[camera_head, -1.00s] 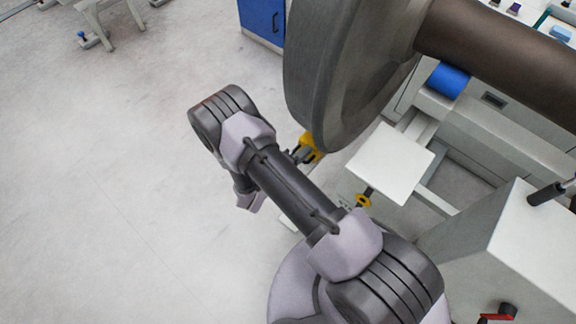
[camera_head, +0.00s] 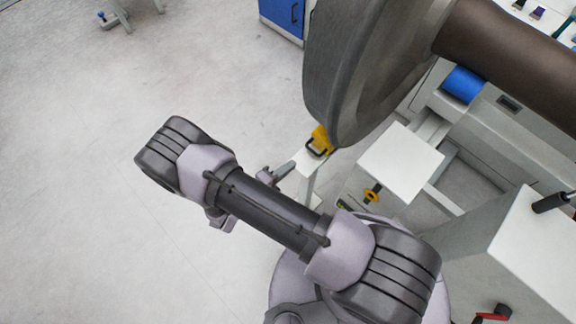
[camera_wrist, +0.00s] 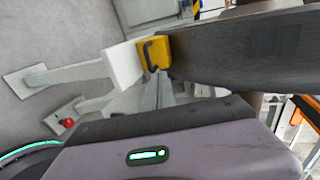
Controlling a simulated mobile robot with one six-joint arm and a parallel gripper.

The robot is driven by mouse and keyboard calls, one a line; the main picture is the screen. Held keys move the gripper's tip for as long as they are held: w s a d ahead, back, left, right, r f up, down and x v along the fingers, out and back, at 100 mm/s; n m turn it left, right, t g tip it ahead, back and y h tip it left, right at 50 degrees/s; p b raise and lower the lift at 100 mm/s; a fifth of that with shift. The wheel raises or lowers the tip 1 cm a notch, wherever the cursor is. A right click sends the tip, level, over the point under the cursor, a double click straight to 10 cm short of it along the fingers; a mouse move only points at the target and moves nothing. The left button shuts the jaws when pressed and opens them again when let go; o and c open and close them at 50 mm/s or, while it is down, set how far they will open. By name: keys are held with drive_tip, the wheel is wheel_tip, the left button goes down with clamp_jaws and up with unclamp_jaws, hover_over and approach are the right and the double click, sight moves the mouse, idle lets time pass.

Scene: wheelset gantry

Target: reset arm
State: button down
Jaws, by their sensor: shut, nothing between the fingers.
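My arm reaches from the lower right to the left in the head view. My gripper (camera_wrist: 158,88) shows in the wrist view as two grey fingers close together, shut and empty. A yellow block with a dark handle (camera_head: 319,141) sits on a white stand, beside the lower edge of the large dark wheel (camera_head: 350,75). In the wrist view the yellow block (camera_wrist: 154,53) is beyond my fingertips, apart from the gripper as far as I can tell. My arm hides part of the floor and equipment behind it.
A brown axle (camera_head: 510,50) runs right from the wheel. A white box-like unit (camera_head: 401,165) and a grey cabinet (camera_head: 515,260) stand at right. A blue cabinet (camera_head: 283,15) is at the back. Open grey floor (camera_head: 90,230) lies to the left.

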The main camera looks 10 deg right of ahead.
drive_tip(key=s+d+r+m+g+y, duration=0.25)
drive_tip(key=r+m+g, duration=0.25)
drive_tip(key=r+m, duration=0.75)
drive_tip(key=s+d+r+m+g+y, duration=0.25)
drive_tip(key=r+m+g, duration=0.25)
drive_tip(key=r+m, duration=0.75)
drive_tip(key=s+a+r+m+t+y, duration=0.1)
drive_tip(key=s+r+m+t+y, duration=0.2)
drive_tip(key=r+m, duration=0.5)
drive_tip(key=s+a+r+m+t+y, duration=0.1)
drive_tip(key=s+r+m+t+y, duration=0.3)
drive_tip(key=m, duration=1)
wheel_tip(320, 180, up, 4)
drive_tip(key=shift+s+a+f+y, duration=0.15)
drive_tip(key=shift+s+y, duration=0.3)
drive_tip(key=shift+y, duration=0.45)
